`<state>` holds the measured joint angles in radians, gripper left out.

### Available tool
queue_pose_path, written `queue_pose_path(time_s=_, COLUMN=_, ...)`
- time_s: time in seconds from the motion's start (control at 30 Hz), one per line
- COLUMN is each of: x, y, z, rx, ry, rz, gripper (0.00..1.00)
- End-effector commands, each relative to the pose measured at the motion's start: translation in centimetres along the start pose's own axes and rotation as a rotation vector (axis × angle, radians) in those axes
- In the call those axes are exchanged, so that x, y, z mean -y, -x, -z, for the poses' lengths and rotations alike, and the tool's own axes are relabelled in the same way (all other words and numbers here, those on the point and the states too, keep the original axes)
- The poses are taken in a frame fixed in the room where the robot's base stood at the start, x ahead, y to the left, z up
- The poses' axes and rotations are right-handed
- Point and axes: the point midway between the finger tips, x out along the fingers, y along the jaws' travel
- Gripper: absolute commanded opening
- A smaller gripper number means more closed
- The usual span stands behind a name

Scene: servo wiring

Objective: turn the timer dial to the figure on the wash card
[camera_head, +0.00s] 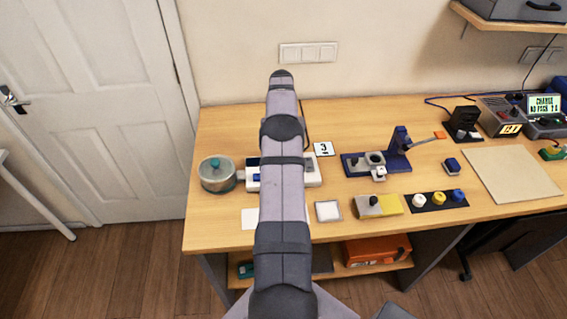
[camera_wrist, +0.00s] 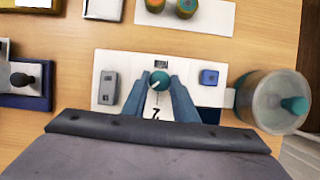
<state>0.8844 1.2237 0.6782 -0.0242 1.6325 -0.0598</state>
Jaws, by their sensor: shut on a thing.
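The timer dial is a round teal knob (camera_wrist: 159,80) with a white pointer mark, on a white panel (camera_wrist: 137,66). In the wrist view the mark slants across the knob. My gripper (camera_wrist: 160,85) is shut on the knob, one blue-grey finger on each side. A dark figure shows on white between the fingers, partly hidden; I cannot read it for sure. In the head view the panel (camera_head: 312,171) is mostly behind my arm, and the knob is hidden. A white card (camera_head: 324,149) with a black figure that looks like 3 stands behind the panel, right of my arm.
A pot with a teal knob (camera_head: 217,174) stands close left of the panel. A blue stand (camera_head: 398,155) is to the right. A white square tray (camera_head: 328,211) and a yellow-grey block (camera_head: 379,205) lie in front. A brown mat (camera_head: 512,174) lies far right.

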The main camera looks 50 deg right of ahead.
Motion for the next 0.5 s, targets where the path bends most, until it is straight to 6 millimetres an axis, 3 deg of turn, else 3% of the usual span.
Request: queue_pose_path(time_s=0.5, x=-0.04, y=0.09, z=0.04, rx=-0.003, ry=-0.049, rz=0.02, gripper=0.03)
